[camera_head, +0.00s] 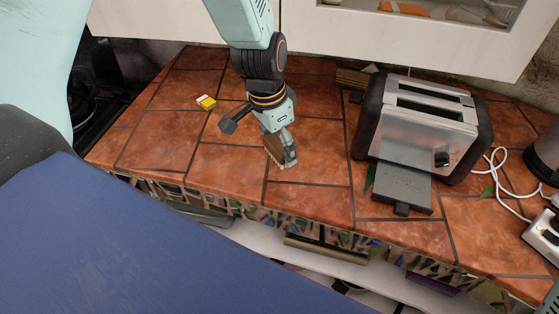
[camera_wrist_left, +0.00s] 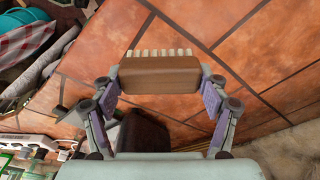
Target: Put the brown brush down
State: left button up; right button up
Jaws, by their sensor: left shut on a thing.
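The brown brush (camera_wrist_left: 160,75) is a wooden block with a row of pale bristles along one long edge. In the left wrist view it sits between the two fingers of my left gripper (camera_wrist_left: 160,92), which is shut on it. In the head view my left gripper (camera_head: 281,149) points down over the middle of the tiled counter (camera_head: 315,190), and the brush (camera_head: 273,148) shows beside the fingers, partly hidden by them. I cannot tell whether the brush touches the tiles. My right gripper is not in view.
A toaster (camera_head: 425,115) stands to the right of my left gripper, with a grey tray (camera_head: 403,188) at its front. A small yellow and white box (camera_head: 206,102) lies to the left. White cables (camera_head: 495,175) run at the right. Tiles around the brush are clear, with the counter's front edge close.

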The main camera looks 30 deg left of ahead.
aim_at(279, 171)
pick_arm(q)
jog(key=f, duration=0.2)
jog(key=shift+w+a+f, duration=0.2)
jog(key=shift+w+f, duration=0.15)
jog(key=shift+f, duration=0.05)
jog(key=f, duration=0.2)
jog(key=shift+s+d+f+b, duration=0.2)
jog(key=shift+s+f+b, duration=0.05)
jog(key=shift+f+b, duration=0.15)
jog(key=shift+w+a, duration=0.15)
jog(key=shift+f, duration=0.25)
jog(key=o, duration=1.1)
jog(key=shift+r, duration=0.2)
jog(key=shift+f, duration=0.1)
